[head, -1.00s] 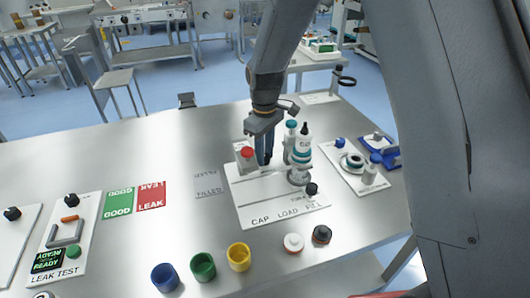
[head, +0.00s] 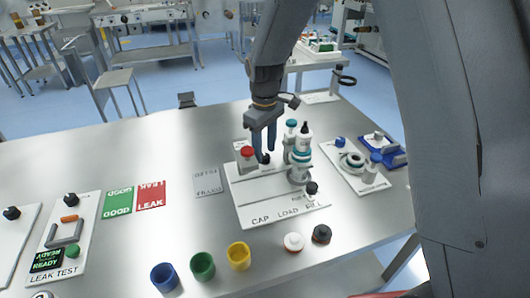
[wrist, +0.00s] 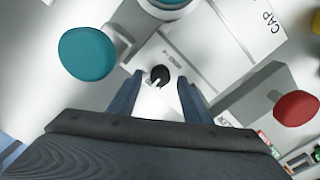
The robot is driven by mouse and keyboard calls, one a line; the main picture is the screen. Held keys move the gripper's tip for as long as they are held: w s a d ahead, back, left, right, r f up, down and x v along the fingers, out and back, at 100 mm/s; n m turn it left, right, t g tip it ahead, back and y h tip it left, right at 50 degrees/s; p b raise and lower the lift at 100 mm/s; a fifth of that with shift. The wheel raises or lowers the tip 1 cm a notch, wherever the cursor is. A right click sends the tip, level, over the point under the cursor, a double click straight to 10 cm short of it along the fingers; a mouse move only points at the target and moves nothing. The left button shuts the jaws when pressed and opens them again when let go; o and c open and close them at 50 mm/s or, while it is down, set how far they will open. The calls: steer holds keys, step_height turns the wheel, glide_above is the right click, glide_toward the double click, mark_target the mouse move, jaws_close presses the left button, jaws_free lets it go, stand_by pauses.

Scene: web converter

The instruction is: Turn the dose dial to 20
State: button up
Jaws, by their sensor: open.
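My gripper (head: 264,148) is open above the white cap, load and fill panel (head: 250,200), with its fingers pointing down. A small black dial (head: 265,158) with a white pointer sits near the back of this panel. In the wrist view the dial (wrist: 159,76) shows between and beyond the two blue-grey fingertips (wrist: 160,92), apart from them. Small markings lie beside the dial, too small to read, so I cannot tell its setting.
A red button (head: 247,152) stands left of the dial. Another black knob (head: 312,188) is at the panel's front right.

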mark_target(265, 156)
step_height(265, 156, up, 6)
steer(key=shift+r+b, duration=0.1)
steer(key=shift+b, duration=0.3)
